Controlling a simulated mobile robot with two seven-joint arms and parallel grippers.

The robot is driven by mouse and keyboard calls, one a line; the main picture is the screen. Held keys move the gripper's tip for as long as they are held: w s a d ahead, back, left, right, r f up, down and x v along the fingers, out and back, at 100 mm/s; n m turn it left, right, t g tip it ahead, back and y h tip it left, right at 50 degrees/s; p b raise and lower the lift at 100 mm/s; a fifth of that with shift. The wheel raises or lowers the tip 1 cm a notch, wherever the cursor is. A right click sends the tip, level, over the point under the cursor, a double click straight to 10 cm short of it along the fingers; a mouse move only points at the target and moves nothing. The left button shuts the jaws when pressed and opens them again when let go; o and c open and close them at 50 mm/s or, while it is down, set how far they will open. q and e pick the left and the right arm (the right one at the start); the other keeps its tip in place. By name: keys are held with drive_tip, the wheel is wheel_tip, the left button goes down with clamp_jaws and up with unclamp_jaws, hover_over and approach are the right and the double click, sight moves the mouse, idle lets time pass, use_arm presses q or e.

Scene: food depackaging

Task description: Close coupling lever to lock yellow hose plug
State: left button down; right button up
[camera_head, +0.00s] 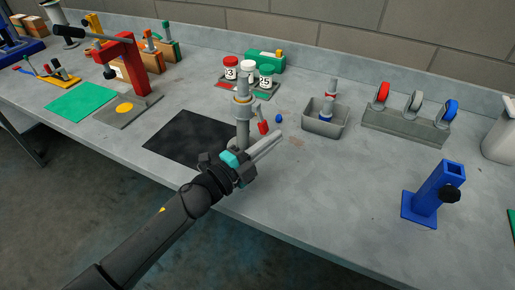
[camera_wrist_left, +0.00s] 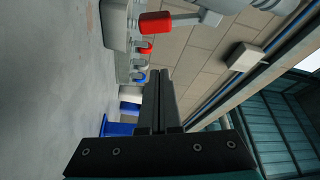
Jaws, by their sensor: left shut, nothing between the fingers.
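A grey metal coupling (camera_head: 243,108) stands upright on the bench near its front edge. Its lever has a red handle (camera_head: 263,127) that hangs down on the right side. The red handle also shows at the top of the left wrist view (camera_wrist_left: 155,22), next to the grey coupling metal (camera_wrist_left: 212,9). My left gripper (camera_head: 278,137) is shut and empty, in front of and to the right of the coupling. Its closed fingers (camera_wrist_left: 163,97) appear apart from the red handle. I cannot make out a yellow hose plug at the coupling. My right gripper is not in view.
Jars (camera_head: 248,72) stand behind the coupling. A black mat (camera_head: 184,136) lies left.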

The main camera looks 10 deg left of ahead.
sight(261, 119)
use_arm(q)
drive_tip(key=w+a, duration=0.1)
drive_tip(key=w+a+f, duration=0.1)
drive_tip(key=w, duration=0.1)
drive_tip(key=shift+a+b, duration=0.2)
drive_tip(key=shift+b, duration=0.1)
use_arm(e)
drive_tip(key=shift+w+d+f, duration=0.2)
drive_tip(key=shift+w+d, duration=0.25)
